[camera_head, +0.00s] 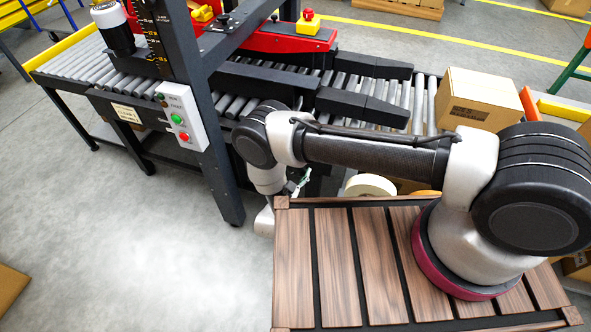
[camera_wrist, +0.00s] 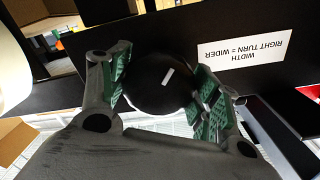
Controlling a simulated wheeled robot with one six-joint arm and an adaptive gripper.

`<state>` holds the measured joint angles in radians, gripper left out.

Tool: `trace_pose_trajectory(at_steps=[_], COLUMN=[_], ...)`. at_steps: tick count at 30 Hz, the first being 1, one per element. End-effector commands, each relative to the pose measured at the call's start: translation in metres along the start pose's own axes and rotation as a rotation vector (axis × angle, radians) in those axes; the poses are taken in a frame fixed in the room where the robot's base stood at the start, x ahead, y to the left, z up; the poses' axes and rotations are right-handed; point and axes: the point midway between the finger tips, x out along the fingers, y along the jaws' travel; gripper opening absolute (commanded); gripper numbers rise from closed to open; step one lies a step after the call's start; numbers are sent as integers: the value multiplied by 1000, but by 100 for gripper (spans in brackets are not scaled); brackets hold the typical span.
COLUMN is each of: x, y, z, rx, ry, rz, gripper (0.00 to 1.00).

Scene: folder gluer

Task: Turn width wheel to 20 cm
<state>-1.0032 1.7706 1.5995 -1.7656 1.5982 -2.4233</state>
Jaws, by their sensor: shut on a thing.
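The width wheel (camera_wrist: 150,88) is a round black knob with a short white mark on its face, tilted in the picture. It shows in the wrist view, in front of a black panel. My gripper (camera_wrist: 163,72) is shut on it, with a green-padded finger on either side. A white label (camera_wrist: 245,50) beside the wheel appears upside down and reads "WIDTH RIGHT TURN = WIDER". In the head view my arm reaches down beside the machine's conveyor; the wheel is hidden there. A scale with yellow marks (camera_head: 152,38) stands on the machine's upright, too small to read surely.
A control box (camera_head: 182,116) with green and red buttons is on the dark upright. Dark guide bars (camera_head: 362,107) lie over the rollers. A cardboard box (camera_head: 478,98) sits at the right, and a pale roll (camera_head: 370,185) lies near my arm.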

Motion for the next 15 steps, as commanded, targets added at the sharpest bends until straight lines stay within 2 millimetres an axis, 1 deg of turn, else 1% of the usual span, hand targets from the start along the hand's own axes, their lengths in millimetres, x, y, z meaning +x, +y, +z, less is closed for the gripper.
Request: trace_pose_trajectory(at_steps=[6,15], x=[0,-1], y=[0,0], z=[1,1], rx=[-86,-128], ry=[-1,0], rz=[-1,-1], gripper=[39,39])
